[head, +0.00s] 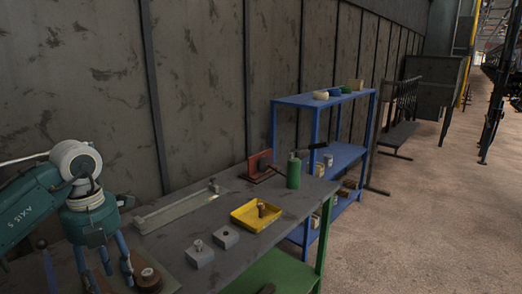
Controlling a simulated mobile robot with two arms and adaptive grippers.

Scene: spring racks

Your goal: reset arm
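My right gripper is not in view.
The bench holds two grey blocks with pegs (200,256) (226,238), a yellow tray (243,220) with a brown piece inside, a long grey rail (175,211), a green cylinder (294,173) and a red fixture (259,164). A blue shelf (297,100) stands beyond.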

